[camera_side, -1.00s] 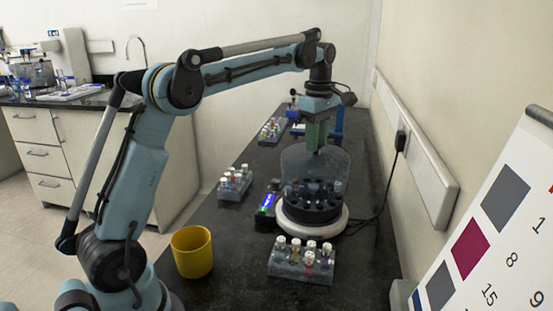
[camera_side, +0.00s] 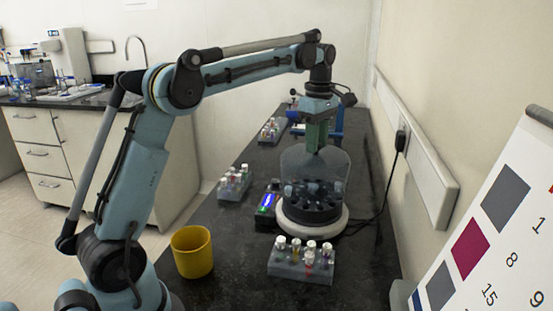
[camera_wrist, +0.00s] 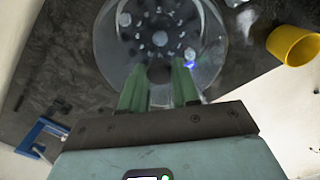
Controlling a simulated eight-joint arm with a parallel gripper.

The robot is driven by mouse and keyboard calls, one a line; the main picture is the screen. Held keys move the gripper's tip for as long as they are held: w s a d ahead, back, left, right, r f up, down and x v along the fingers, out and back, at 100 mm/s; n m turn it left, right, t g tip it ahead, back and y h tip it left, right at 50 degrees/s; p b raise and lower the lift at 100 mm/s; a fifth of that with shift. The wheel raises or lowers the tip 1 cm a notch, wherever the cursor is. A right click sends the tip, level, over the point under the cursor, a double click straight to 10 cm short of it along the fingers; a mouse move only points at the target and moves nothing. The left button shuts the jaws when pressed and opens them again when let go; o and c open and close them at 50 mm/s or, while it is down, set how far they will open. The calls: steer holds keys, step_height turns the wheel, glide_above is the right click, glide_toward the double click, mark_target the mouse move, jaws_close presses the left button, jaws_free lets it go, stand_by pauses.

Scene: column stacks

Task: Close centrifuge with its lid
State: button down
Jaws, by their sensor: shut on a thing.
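The centrifuge (camera_side: 312,221) stands on the dark bench, with a white round base and a black rotor holding several tubes. Its clear domed lid (camera_side: 315,166) is above the rotor, roughly upright and over the base. My gripper (camera_side: 316,147) points down, its green fingers shut on the top of the lid. In the wrist view the green fingers (camera_wrist: 161,88) meet the lid's middle, and the rotor (camera_wrist: 158,30) shows through the clear lid. Whether the lid's rim touches the base cannot be told.
A tube rack (camera_side: 301,262) stands close in front of the centrifuge, another rack (camera_side: 234,183) to its left. A yellow cup (camera_side: 192,252) is at the front left. A rack (camera_side: 271,130) and a blue item (camera_side: 338,122) are behind. A cable runs right to the wall.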

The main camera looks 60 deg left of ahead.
mark_target(315, 156)
steer(key=shift+f, duration=1.1)
stand_by(0.6)
steer(key=shift+f, duration=2.7)
steer(key=shift+c, duration=1.3)
jaws_free()
steer(key=shift+r, duration=0.1)
